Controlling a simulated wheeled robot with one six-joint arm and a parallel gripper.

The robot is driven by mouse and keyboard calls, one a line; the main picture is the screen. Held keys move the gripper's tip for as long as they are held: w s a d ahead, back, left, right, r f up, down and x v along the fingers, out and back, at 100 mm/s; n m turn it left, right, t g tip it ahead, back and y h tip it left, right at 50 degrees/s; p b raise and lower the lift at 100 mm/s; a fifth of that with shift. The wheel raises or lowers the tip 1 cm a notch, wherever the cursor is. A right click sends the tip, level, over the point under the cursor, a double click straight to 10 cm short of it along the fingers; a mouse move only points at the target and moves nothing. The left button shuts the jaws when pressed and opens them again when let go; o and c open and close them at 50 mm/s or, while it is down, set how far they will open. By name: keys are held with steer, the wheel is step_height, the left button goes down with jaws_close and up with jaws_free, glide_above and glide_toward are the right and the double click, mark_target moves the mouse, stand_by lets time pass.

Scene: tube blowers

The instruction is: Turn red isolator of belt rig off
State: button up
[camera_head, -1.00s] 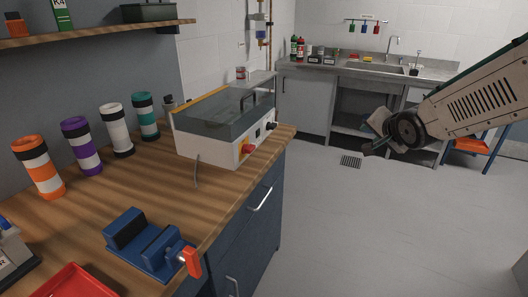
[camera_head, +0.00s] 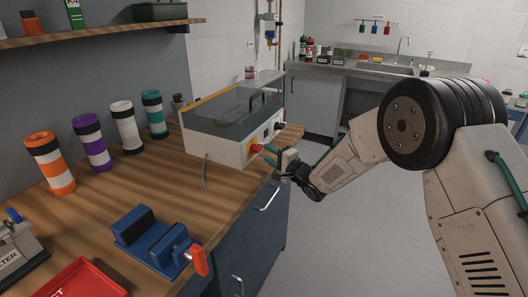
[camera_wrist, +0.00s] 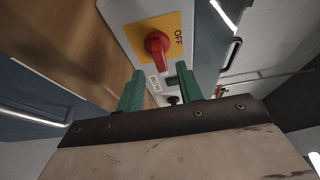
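The belt rig (camera_head: 232,152) is a pale box with a clear cover, standing at the bench's right end. Its red isolator (camera_head: 255,148) is on the front panel. In the wrist view the red isolator knob (camera_wrist: 157,43) sits on a yellow plate (camera_wrist: 170,28), with the word OFF to its right. The knob's grip points down the picture, not toward OFF. My gripper (camera_head: 269,155) is just in front of the panel. In the wrist view its green fingers (camera_wrist: 158,72) are open, one on each side below the knob. I see no clear contact with the knob.
A black knob (camera_head: 278,125) is on the panel to the right of the isolator. A blue vise-like fixture (camera_head: 145,235), a red tray (camera_head: 85,280) and several coloured tubes (camera_head: 92,145) stand on the wooden bench. The floor right of the bench is clear.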

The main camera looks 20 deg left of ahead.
mark_target(261, 149)
steer(key=shift+x, duration=1.75)
steer(key=shift+c, duration=0.3)
jaws_close()
